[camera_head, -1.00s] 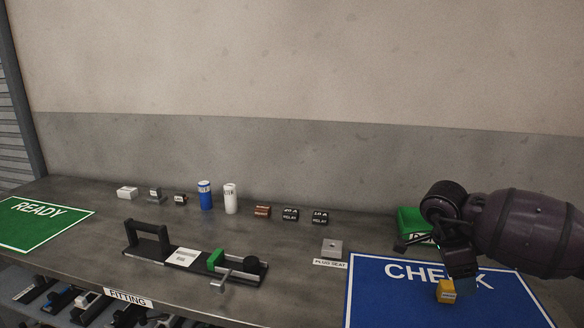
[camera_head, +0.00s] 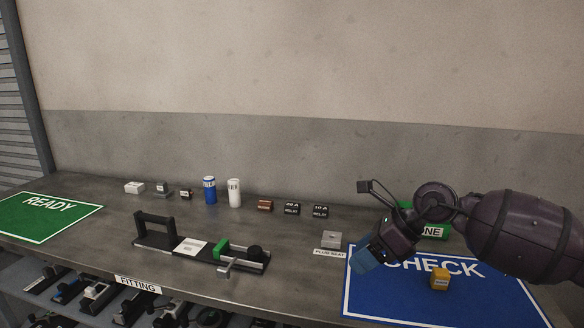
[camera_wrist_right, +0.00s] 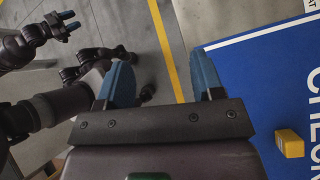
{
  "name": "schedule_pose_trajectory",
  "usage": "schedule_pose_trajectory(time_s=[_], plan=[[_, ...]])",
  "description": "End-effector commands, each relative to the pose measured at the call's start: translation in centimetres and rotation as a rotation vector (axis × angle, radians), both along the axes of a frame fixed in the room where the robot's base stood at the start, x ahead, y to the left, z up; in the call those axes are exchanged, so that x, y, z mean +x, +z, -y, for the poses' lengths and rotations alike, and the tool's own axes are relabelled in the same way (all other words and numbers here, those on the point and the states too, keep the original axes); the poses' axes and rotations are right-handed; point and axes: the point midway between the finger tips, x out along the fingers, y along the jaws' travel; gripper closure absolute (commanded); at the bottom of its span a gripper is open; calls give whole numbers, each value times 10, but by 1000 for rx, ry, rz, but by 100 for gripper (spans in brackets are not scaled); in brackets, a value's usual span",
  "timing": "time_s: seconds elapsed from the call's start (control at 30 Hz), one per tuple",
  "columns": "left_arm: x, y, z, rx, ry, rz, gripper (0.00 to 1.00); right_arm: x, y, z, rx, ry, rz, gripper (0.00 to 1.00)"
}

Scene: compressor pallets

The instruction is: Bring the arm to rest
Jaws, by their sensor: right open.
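My right arm comes in from the right in the head view. Its gripper (camera_head: 372,256), with blue fingertips, is over the left part of the blue CHECK mat (camera_head: 480,300). In the right wrist view the two blue fingers of this gripper (camera_wrist_right: 163,78) are wide apart with nothing between them. A yellow block (camera_head: 440,278) sits on the mat, to the right of the gripper and apart from it; it also shows in the right wrist view (camera_wrist_right: 290,143). My left gripper (camera_wrist_right: 69,20) shows small at the upper left of the wrist view, its jaw state unclear.
A fitting fixture (camera_head: 190,246) with a black handle and green block stands mid-bench. Several small parts, a blue can (camera_head: 210,191) and a white can (camera_head: 234,193) line the back. A green box (camera_head: 433,232) is partly behind my arm. The green READY mat (camera_head: 45,218) lies left.

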Motion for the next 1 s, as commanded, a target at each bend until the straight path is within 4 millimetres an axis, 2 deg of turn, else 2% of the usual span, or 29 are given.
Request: schedule_pose_trajectory(time_s=[0.03,0.1,0.23,0.37,0.47,0.57,0.67,0.87,1.0], plan=[[-2,-1,0,0,2,-3,57,-5,8,-19,119,-22,-30,39],[-4,-1,-1,1,3,-6,57,-12,21,-41,297,-67,-85,39],[-8,0,-2,1,6,-10,57,-22,46,-70,624,-183,-232,39],[-8,2,-2,1,6,-7,57,-25,62,-78,942,-345,-429,39],[-7,3,-2,2,7,-4,57,-23,63,-71,1161,-497,-598,39],[-7,4,-3,1,7,-2,57,-20,54,-57,1340,-655,-762,39],[-5,8,-3,2,6,5,57,-20,37,-38,1491,-816,-919,39],[-2,15,-2,1,5,19,57,-32,-18,2,1719,-1145,-1212,39],[-1,19,-2,1,6,24,57,-53,-64,28,1833,-1367,-1391,39]])
